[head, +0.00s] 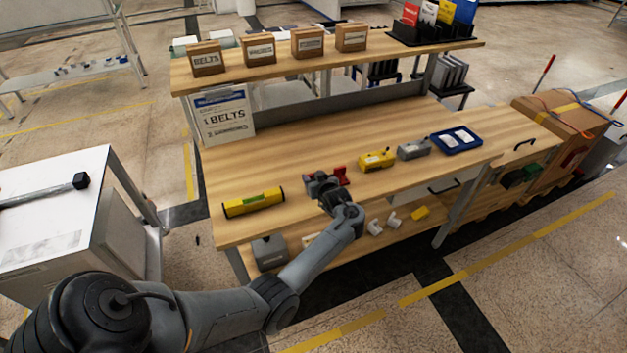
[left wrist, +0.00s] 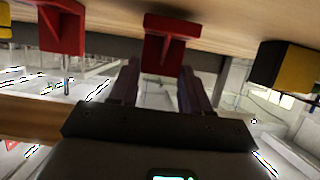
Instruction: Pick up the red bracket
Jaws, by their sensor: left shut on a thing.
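A red bracket (left wrist: 163,42) sits between the two fingers of my left gripper (left wrist: 160,75) in the left wrist view. My left gripper is shut on it. In the head view the same gripper (head: 322,184) is over the bench's front edge and mostly covers this bracket. A second red piece (head: 341,174) lies close to its right in the head view. It also shows at the left of the left wrist view (left wrist: 63,28). My right gripper is not in view.
A yellow level (head: 254,202) lies left on the wooden bench (head: 290,150). A yellow device (head: 377,160), a grey block (head: 413,149) and a blue tray (head: 457,139) stand to the right. A shelf with boxes runs behind. The bench's middle is clear.

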